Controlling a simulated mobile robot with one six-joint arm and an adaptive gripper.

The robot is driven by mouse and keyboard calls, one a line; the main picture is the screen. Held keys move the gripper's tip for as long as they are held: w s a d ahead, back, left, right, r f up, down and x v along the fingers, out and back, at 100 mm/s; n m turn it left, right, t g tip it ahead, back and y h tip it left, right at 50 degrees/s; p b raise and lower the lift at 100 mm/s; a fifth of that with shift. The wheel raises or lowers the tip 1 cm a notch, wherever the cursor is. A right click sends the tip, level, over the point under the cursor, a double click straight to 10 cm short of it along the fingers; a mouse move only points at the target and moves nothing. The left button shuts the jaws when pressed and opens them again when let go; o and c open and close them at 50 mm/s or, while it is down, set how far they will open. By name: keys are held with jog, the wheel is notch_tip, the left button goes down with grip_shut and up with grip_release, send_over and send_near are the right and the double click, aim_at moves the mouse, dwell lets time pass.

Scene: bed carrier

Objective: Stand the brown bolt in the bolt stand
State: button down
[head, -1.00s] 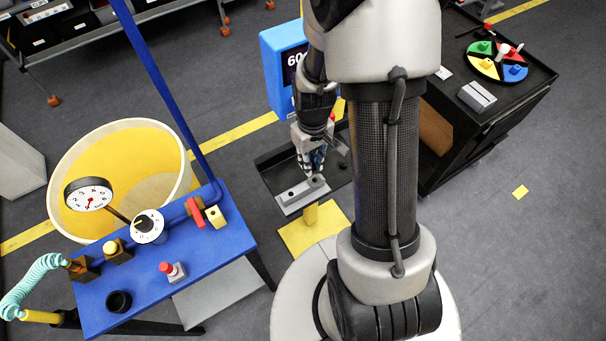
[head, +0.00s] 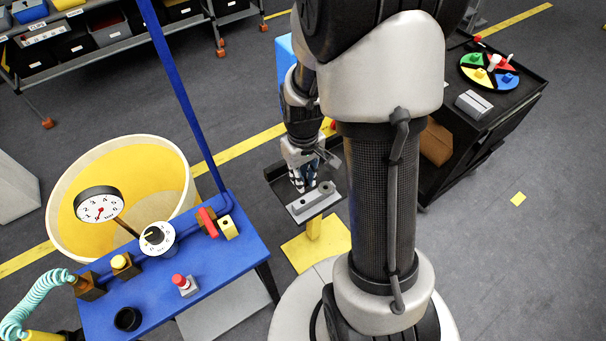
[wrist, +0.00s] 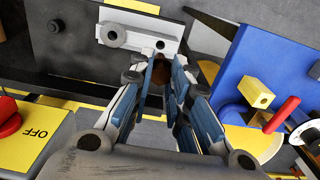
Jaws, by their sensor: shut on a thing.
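The bolt stand (head: 313,203) is a light grey bar with a raised round socket, lying on a dark tray in the head view. It also shows at the top of the wrist view (wrist: 143,28), with the socket at its left. My gripper (head: 304,185) is over the bar, left of the socket in the head view. In the wrist view my gripper (wrist: 160,82) is shut on the brown bolt (wrist: 159,72), of which only a small dark brown part shows between the fingers. The bolt's lower end is hidden, and I cannot tell whether it touches the stand.
A dark tray (head: 281,186) on a yellow post holds the stand. A blue table (head: 222,262) with a gauge, a dial and buttons is at the left. A black cart (head: 462,128) with a coloured disc is at the right. Open floor lies beyond the cart.

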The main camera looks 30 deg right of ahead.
jog(key=shift+f+b, duration=1.5)
jog(key=shift+f, duration=0.7)
jog(key=shift+f, duration=0.15)
jog(key=shift+f+b, duration=0.35)
jog(key=shift+b, duration=0.05)
jog(key=shift+f+b, duration=1.6)
jog(key=shift+f, duration=0.45)
jog(key=c, duration=1.4)
grip_release()
jog(key=shift+c, duration=0.2)
notch_tip(320, 180, up, 12)
jog(key=shift+r, duration=0.1)
